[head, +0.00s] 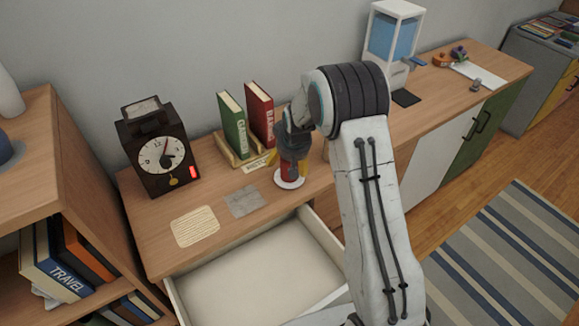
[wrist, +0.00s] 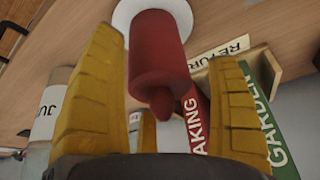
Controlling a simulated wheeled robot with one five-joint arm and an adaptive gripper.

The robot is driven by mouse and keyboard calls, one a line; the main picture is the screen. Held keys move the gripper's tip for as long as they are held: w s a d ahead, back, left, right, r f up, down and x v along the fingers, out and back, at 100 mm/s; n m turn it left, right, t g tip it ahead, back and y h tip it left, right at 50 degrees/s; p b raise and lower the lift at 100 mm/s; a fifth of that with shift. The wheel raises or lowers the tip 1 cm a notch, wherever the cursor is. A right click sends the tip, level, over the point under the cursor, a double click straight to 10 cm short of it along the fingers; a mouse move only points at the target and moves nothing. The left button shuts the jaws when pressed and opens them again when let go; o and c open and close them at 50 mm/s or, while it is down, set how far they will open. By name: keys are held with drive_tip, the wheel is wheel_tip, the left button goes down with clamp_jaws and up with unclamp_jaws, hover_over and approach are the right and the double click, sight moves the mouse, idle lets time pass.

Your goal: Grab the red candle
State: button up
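The red candle (head: 289,173) stands upright on a round white dish (head: 289,184) on the wooden cabinet top, in front of the book holder. In the wrist view the candle (wrist: 158,45) shows with its wick end toward me, and the white dish (wrist: 122,14) shows behind it. My gripper (head: 288,163) is over the candle, pointing down. Its yellow fingers (wrist: 165,70) are open, one on each side of the candle. Gaps show between the candle and both fingers. In the head view my gripper hides the candle's upper part.
A green book (head: 234,125) and a red book (head: 260,112) stand in a wooden holder just behind. A dark clock (head: 157,150) stands left. An open, empty-looking drawer (head: 250,280) juts out below. A blue-tanked dispenser (head: 392,40) stands right. A cylinder (wrist: 50,100) shows beside the left finger.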

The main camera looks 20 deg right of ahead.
drive_tip(key=c, duration=1.2)
drive_tip(key=shift+r, duration=0.15)
